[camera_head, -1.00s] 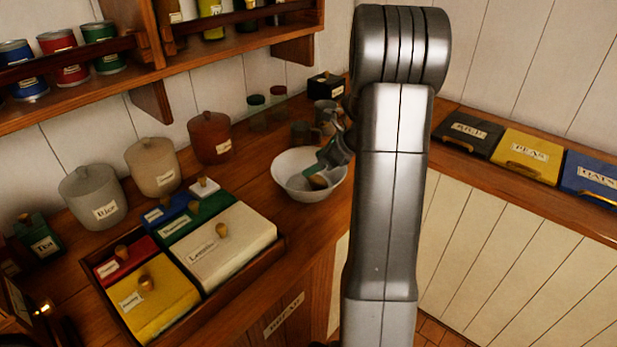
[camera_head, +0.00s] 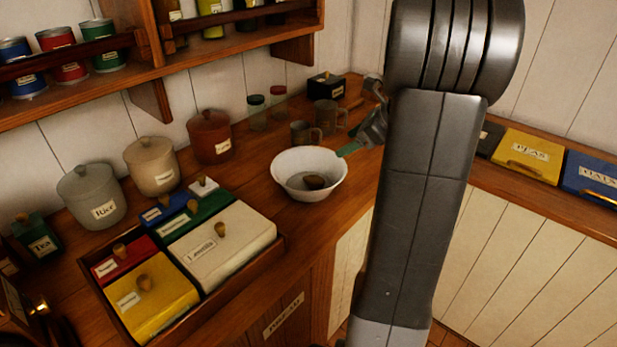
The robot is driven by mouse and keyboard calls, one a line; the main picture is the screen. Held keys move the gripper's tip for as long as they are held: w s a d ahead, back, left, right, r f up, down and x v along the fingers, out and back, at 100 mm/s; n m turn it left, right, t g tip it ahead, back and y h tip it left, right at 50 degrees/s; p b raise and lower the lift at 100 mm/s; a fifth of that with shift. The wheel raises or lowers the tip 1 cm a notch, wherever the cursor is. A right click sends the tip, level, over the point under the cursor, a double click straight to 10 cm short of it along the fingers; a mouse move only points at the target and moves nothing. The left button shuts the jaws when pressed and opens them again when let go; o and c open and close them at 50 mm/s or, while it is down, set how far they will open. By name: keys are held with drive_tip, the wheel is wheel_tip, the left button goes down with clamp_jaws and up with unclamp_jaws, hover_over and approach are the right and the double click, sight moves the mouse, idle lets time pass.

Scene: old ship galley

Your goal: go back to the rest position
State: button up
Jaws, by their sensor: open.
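My gripper (camera_head: 352,148) is at the right of the white bowl (camera_head: 290,178), just beyond its rim and partly hidden by my arm. Its green-tipped finger shows; I see nothing held in it. My arm rises large and grey in front of the counter's right end.
A tray (camera_head: 232,285) of lidded coloured boxes stands front left. Canisters, two glass jars, mugs (camera_head: 325,115) and a black box (camera_head: 326,87) line the back. A shelf (camera_head: 225,50) with tins hangs above. Yellow (camera_head: 527,155) and blue (camera_head: 592,178) bins are at right.

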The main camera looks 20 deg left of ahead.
drive_tip(key=shift+d+r, duration=0.15)
drive_tip(key=p+x, duration=0.1)
drive_tip(key=x, duration=1.3)
wheel_tip(320, 180, up, 3)
drive_tip(key=p, duration=0.3)
drive_tip(key=shift+d+r, duration=0.15)
drive_tip(key=shift+r, duration=0.1)
drive_tip(key=shift+r+p, duration=0.75)
drive_tip(key=shift+p, duration=0.05)
